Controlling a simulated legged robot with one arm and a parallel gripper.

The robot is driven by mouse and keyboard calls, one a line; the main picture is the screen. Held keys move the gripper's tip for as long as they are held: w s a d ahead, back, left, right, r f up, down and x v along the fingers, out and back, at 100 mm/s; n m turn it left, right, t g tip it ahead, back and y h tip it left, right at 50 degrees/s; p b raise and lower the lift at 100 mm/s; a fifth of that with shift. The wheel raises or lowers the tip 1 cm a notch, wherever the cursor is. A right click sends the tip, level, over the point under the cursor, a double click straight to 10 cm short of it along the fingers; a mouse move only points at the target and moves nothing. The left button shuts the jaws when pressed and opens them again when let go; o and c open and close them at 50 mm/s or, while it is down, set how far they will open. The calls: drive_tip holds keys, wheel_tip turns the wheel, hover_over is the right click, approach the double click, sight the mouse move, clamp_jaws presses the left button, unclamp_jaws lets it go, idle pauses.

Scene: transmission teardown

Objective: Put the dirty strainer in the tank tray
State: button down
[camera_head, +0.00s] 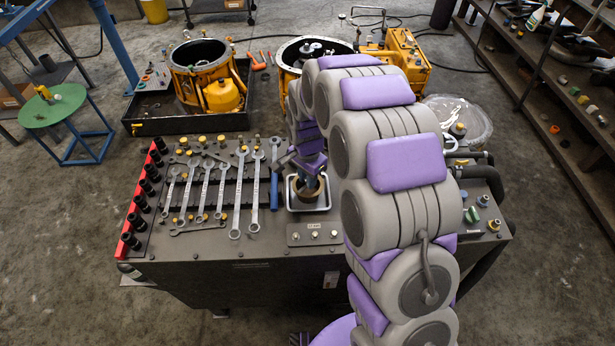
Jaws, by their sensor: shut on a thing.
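My arm arches over the workbench, and my gripper (308,176) points down over a small silver tray (294,205) at the middle of the bench top. My gripper is shut on a small brown, round, cup-like thing, which looks like the dirty strainer (308,190). The strainer is inside the tray's outline in this view. I cannot tell whether it touches the tray floor. The fingers are small and partly hidden by my arm links. A small labelled plate lies on the bench in front of the tray, too small to read.
Several wrenches (240,195) lie left of the tray, with a blue-handled tool (275,190) close beside it. Black sockets on a red rail (137,205) line the bench's left edge. A clear round basin (470,118) and dark hoses (485,172) are at right. Yellow housings stand behind.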

drive_tip(key=c, duration=1)
unclamp_jaws()
wheel_tip(320, 180, up, 12)
drive_tip(key=p, duration=0.3)
drive_tip(key=s+d+r+n+g, duration=0.15)
drive_tip(key=s+d+r, duration=0.25)
drive_tip(key=s, duration=0.5)
drive_tip(key=s+d+r+n+t, duration=0.1)
drive_tip(key=s+d+r+n, duration=0.25)
drive_tip(key=s, duration=0.55)
drive_tip(key=s+d+r+n+g, duration=0.1)
drive_tip(key=s+d+n, duration=0.2)
drive_tip(key=s, duration=1.5)
drive_tip(key=shift+n, duration=0.7)
drive_tip(key=shift+d+g, duration=0.1)
drive_tip(key=shift+g, duration=0.15)
